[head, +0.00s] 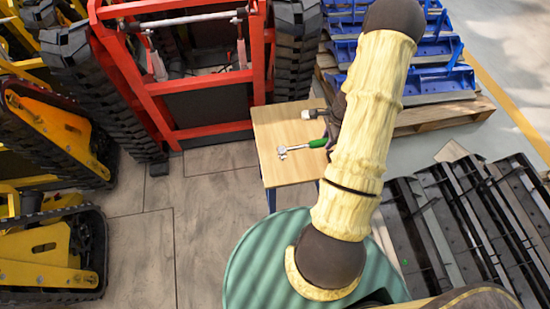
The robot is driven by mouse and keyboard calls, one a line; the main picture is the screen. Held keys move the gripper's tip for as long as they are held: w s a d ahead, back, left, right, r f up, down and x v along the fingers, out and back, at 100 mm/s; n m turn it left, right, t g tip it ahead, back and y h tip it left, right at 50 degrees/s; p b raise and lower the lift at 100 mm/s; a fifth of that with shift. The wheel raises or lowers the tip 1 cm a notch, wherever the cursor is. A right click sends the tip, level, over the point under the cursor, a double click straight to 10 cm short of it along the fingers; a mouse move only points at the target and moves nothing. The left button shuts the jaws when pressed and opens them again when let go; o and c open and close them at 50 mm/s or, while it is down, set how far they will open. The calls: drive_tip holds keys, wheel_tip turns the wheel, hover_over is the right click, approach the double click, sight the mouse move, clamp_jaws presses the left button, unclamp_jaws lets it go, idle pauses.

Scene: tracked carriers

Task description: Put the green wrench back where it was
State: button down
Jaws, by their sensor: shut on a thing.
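The green wrench (300,147) shows over the small wooden table. Its silver jaw end points left and its green handle runs right to the dark end of my arm. My gripper (328,141) is mostly hidden behind my own sleeved arm and is shut on the green handle. I cannot tell whether the wrench touches the table top or hangs just above it. The wooden table (265,127) has a bare left part; its right part is hidden by my arm.
A grey and dark item (308,114) shows at the table's back edge, partly hidden. A red tracked carrier (205,130) stands behind left, yellow tracked machines (48,263) at far left. Blue parts on a pallet (440,117) and dark track parts (465,225) lie at right.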

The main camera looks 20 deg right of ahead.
drive_tip(key=shift+w, duration=0.5)
drive_tip(key=shift+f+b, duration=0.2)
drive_tip(key=shift+b, duration=0.6)
drive_tip(key=b, duration=0.3)
drive_tip(key=shift+d+f, duration=0.15)
drive_tip(key=shift+f, duration=0.05)
drive_tip(key=shift+s+b, duration=0.1)
drive_tip(key=shift+b, duration=0.6)
drive_tip(key=shift+r+b, duration=0.1)
drive_tip(key=shift+b, duration=0.55)
drive_tip(key=shift+r+t+y+b, duration=0.1)
drive_tip(key=shift+t+y+b, duration=0.2)
drive_tip(key=shift+b, duration=0.05)
drive_tip(key=shift+r, duration=0.3)
